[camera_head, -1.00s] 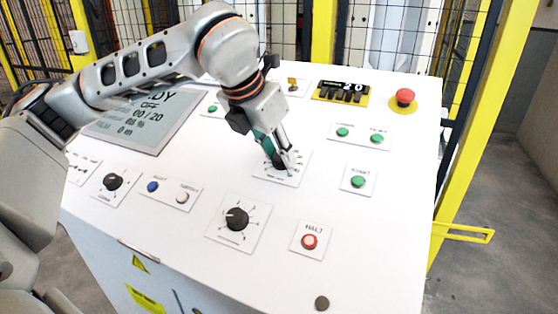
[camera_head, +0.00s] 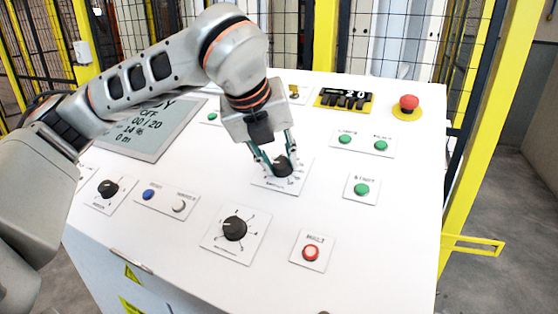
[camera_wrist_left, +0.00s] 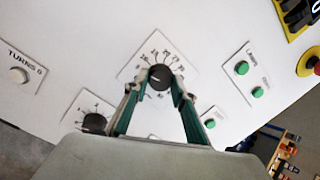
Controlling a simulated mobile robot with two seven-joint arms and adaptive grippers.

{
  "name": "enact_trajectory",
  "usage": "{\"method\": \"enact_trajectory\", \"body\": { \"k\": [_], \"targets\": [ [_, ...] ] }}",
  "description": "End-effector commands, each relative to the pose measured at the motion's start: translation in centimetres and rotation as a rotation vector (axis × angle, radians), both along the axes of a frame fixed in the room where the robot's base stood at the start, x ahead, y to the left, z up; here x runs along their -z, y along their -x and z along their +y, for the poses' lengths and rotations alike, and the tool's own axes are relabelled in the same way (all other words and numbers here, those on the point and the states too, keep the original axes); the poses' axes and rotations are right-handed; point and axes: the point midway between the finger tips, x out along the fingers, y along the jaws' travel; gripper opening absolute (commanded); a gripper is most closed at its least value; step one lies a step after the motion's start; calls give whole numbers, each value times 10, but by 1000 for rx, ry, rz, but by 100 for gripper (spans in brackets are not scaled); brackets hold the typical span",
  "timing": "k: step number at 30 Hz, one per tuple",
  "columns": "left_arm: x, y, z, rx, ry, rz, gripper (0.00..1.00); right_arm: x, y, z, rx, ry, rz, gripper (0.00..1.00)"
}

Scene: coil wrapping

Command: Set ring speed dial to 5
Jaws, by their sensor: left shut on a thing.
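A black round dial (camera_head: 282,166) sits on a white label plate on the sloped panel; it also shows in the wrist view (camera_wrist_left: 159,77), ringed by small numbers. My left gripper (camera_head: 277,168) reaches down from above, its fingers on either side of this dial and shut on it. In the wrist view the fingertips (camera_wrist_left: 159,88) flank the knob. The dial's name is too small to read, so I cannot tell if it is the ring speed dial. Two other black dials stand nearer the front, one at the centre (camera_head: 235,228) and one at left (camera_head: 108,188). My right gripper is not in view.
Green buttons (camera_head: 361,189), a red button (camera_head: 311,253) and a red emergency stop (camera_head: 408,103) lie right of the gripper. A grey display (camera_head: 150,135) is partly behind my arm. Yellow posts and mesh fence stand behind the panel.

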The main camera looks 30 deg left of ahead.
Motion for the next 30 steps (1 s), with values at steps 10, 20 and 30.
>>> {"method": "enact_trajectory", "body": {
  "k": [10, 20, 30],
  "targets": [
    [-1, -1, 0, -70, 32, -6, 4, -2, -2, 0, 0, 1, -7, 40],
    [-2, -1, 0, -72, 33, -6, 4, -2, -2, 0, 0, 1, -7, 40],
    [-1, 0, 0, -71, 31, -4, 42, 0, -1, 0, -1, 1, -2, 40]
  ]
}}
